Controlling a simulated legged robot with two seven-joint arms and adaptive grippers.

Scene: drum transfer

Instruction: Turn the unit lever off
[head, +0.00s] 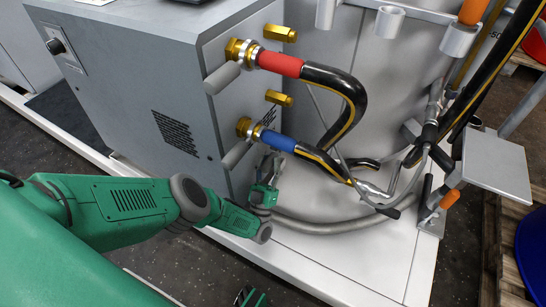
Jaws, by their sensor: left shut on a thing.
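The unit is a grey box (130,75) with a hose panel on its right side. My left gripper (268,168) is low at this panel, below the blue-marked hose. It is shut on the unit lever, which its fingers and wrist largely hide. A grey hose (330,228) runs right from beside the gripper along the white base. The lever's exact angle does not show. A small green and dark piece of mine shows at the bottom edge; I cannot tell whether it is my right gripper.
A red-marked hose (280,64) and a blue-marked hose (278,140) leave brass fittings just above the gripper. Two grey rods (222,78) stick out beside them. A large grey drum (385,70) stands to the right. The white base (350,265) is clear in front.

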